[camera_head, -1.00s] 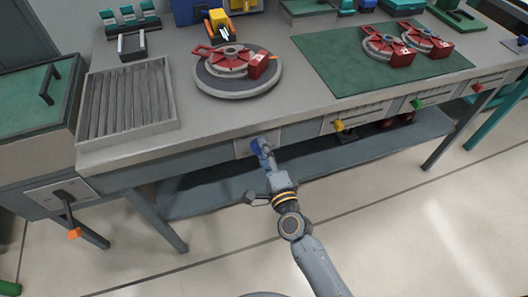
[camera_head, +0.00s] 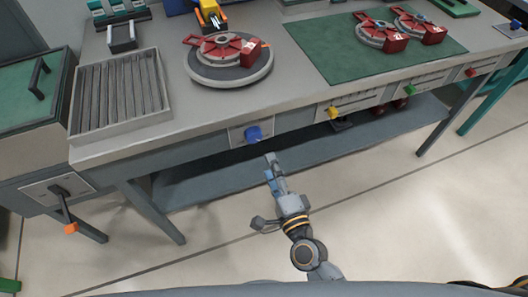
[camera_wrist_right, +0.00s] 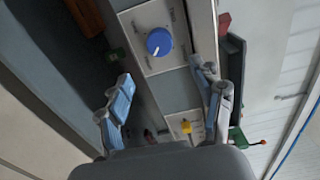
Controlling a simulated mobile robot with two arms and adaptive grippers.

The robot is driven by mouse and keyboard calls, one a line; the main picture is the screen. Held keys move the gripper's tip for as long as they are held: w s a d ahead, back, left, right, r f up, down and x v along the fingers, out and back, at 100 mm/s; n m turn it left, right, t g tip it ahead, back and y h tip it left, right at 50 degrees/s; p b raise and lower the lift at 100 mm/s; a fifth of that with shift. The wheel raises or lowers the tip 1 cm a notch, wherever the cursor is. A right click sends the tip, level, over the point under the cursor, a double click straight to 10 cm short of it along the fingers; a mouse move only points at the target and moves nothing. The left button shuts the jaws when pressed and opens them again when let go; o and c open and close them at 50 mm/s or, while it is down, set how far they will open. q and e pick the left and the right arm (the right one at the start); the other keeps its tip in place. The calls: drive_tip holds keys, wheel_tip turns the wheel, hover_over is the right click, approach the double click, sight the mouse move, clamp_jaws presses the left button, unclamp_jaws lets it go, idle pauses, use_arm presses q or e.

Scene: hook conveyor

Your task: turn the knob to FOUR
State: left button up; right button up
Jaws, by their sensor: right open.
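The blue knob (camera_head: 253,134) sits on a pale plate on the front edge of the workbench. In the right wrist view the knob (camera_wrist_right: 159,41) shows a white pointer mark aimed to the lower left, with small lettering around it that is too small to read surely. My right gripper (camera_head: 271,168) is just below and in front of the knob, apart from it. In the wrist view its two blue-padded fingers (camera_wrist_right: 163,82) are spread with nothing between them, and the knob lies beyond the tips. My left gripper is not in view.
A round turntable (camera_head: 230,78) holds a red fixture above. A lever with an orange end (camera_head: 71,228) is at left. The floor in front is clear.

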drive_tip(key=v, duration=0.2)
drive_tip(key=shift+s+d, duration=0.1)
drive_tip(key=shift+s, duration=0.25)
drive_tip(key=s+d+f+n+g+h+p, duration=0.1)
drive_tip(key=s+d+f+n+g, duration=0.25)
drive_tip(key=f, duration=0.65)
drive_tip(key=s+d+f+n+g+h, duration=0.15)
drive_tip(key=s+f+n, duration=0.25)
drive_tip(key=f, duration=0.7)
drive_tip(key=s+d+f+n+g+p, duration=0.1)
drive_tip(key=s+d+f+n+g, duration=0.25)
drive_tip(key=f, duration=0.65)
use_arm(q)
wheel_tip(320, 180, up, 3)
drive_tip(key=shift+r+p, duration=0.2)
drive_tip(key=shift+p, duration=0.55)
use_arm(e)
drive_tip(key=s+d+f+n+g+h, duration=0.1)
drive_tip(key=s+d+f+n+g, duration=0.2)
drive_tip(key=s, duration=0.8)
drive_tip(key=s+d+f+n+g+h, duration=0.2)
drive_tip(key=s+d+f+n+g, duration=0.1)
drive_tip(key=s+d+f, duration=0.4)
drive_tip(key=s+f+g, duration=0.1)
drive_tip(key=s+f, duration=0.1)
drive_tip(key=s, duration=0.2)
drive_tip(key=shift+d+f+g, duration=0.3)
drive_tip(key=shift+f+g, duration=0.05)
